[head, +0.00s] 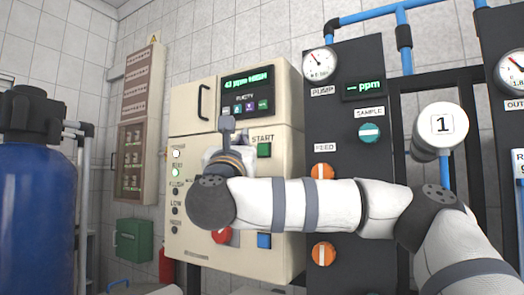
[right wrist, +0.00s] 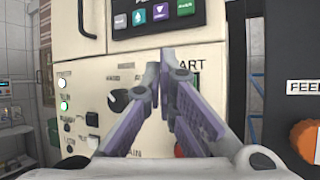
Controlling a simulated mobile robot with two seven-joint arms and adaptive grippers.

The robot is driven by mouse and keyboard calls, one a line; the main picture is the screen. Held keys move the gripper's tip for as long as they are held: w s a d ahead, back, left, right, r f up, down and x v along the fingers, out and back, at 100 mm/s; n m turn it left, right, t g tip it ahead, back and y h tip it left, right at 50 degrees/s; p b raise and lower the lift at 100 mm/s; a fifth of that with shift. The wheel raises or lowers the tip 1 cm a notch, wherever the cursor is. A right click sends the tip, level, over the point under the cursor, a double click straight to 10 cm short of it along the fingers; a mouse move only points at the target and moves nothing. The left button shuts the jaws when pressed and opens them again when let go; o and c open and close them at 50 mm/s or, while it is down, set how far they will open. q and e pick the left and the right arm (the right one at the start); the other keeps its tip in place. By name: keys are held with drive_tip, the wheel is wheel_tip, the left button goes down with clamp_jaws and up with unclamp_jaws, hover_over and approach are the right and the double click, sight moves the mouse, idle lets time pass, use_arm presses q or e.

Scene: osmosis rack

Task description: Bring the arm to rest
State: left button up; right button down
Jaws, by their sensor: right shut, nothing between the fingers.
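My right arm (head: 318,205) reaches in from the right across the front of the cream control cabinet (head: 197,232). My right gripper (head: 227,122) points up in front of the cabinet, left of the green START button (head: 264,149). In the right wrist view its purple-grey fingers (right wrist: 161,60) come together at the tips, shut with nothing between them. Behind them are a black selector knob (right wrist: 118,101) and part of the START label. I cannot tell whether the fingertips touch the panel. My left gripper is not in view.
A dark panel (head: 345,270) with a pump gauge (head: 319,62), a teal sample knob (head: 369,133) and orange valves (head: 323,254) stands right of the cabinet, behind my arm. A white cylinder marked 1 (head: 441,127) is close above my arm. A blue tank (head: 38,215) stands at left.

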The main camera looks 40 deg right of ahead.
drive_tip(key=shift+a, duration=0.1)
idle(0.6)
